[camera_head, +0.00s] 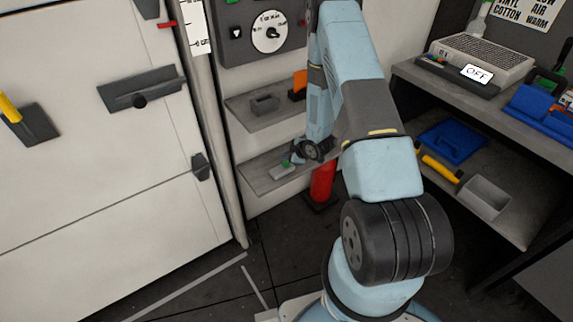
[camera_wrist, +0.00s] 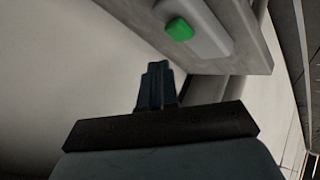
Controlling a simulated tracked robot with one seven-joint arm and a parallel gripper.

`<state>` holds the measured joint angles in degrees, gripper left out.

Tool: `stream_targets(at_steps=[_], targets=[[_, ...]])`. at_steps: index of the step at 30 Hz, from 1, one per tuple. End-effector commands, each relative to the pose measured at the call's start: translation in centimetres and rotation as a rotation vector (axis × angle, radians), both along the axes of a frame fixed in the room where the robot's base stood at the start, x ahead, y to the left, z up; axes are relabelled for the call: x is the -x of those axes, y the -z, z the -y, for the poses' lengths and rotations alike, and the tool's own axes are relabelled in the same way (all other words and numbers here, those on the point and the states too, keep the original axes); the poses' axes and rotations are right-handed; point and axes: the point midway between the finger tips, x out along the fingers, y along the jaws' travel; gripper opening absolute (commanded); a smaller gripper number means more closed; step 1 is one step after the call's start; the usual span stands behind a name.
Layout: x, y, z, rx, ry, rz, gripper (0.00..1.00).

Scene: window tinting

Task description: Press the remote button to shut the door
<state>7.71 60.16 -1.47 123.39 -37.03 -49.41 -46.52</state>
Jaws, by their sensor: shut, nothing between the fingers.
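The remote is a small light grey box with a green button. It lies on the lower shelf in the head view (camera_head: 282,171). In the wrist view the remote's body (camera_wrist: 205,32) is at the top, with its green button (camera_wrist: 179,30) in plain sight. My gripper (camera_wrist: 157,68) is shut and empty, its fingertips pointing up the picture, below and left of the button and apart from it. In the head view my gripper (camera_head: 297,157) is small and close above the remote. A large white panel (camera_head: 80,210) fills the left; I cannot tell whether it is the door.
The lower shelf (camera_head: 262,180) and upper shelf (camera_head: 245,110) are fixed to the wall. A red cylinder (camera_head: 322,182) stands below, partly behind my arm. A workbench (camera_head: 520,130) is at the right.

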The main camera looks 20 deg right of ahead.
Motion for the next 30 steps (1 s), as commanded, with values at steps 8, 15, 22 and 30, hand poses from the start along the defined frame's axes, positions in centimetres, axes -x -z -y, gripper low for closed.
stream_targets(at_steps=[8,15,22,30], targets=[[0.0,-2.3,0.0,0.0,-0.002,0.001,0.0],[0.0,-3.3,0.0,0.001,-0.001,0.0,0.0],[0.0,-3.3,0.0,0.0,0.0,0.0,0.0],[0.0,-3.3,0.0,0.0,0.0,0.0,0.0]])
